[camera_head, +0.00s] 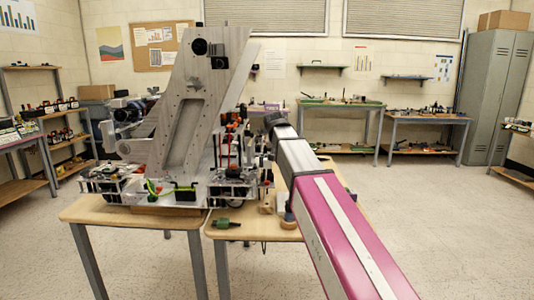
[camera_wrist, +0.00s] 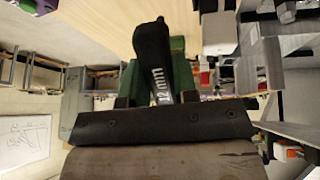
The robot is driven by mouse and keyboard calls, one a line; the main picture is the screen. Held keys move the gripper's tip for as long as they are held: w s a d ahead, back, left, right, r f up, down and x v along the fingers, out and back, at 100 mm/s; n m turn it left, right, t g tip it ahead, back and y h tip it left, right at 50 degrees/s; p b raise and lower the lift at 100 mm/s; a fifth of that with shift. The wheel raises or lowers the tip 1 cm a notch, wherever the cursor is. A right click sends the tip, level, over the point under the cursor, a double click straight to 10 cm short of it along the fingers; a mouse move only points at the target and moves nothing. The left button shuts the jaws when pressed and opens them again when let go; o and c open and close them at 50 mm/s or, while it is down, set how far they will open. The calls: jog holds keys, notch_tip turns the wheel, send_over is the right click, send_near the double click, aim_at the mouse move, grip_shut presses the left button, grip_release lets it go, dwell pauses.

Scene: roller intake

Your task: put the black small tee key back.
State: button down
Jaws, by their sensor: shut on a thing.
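The black small tee key (camera_wrist: 153,45) is in my gripper (camera_wrist: 155,85) in the wrist view. Its dark bar carries the white marking "12 mm" and points away from the palm toward a pale wooden surface. Green blocks (camera_wrist: 182,75) show on both sides of the key; whether they are part of the jaws or of something behind is unclear. The far end of the key and its contact with anything are hard to tell. In the head view my arm reaches to the machine's right side, and the jaws and key cannot be made out there.
A large grey metal machine (camera_head: 190,110) stands across two wooden tables. A green-handled item (camera_head: 226,223) lies on the right table's front (camera_head: 255,232). Small pieces crowd beside my arm. Shelves and benches line the walls, with a grey locker (camera_head: 490,95) at right. Floor in front is clear.

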jog(key=s+a+r+m+g+y, duration=0.2)
jog(key=s+a+r+m+g, duration=0.25)
jog(key=s, duration=0.45)
notch_tip(320, 180, down, 8)
jog(key=a, duration=0.1)
jog(key=shift+w+a+n+g, duration=0.2)
jog(key=shift+a+n+g, duration=0.15)
jog(key=shift+g, duration=0.1)
jog(key=shift+d, duration=0.1)
dwell(0.8)
jog(key=shift+f, duration=2.85)
jog(key=c, duration=0.8)
grip_release()
jog(key=shift+r, duration=0.15)
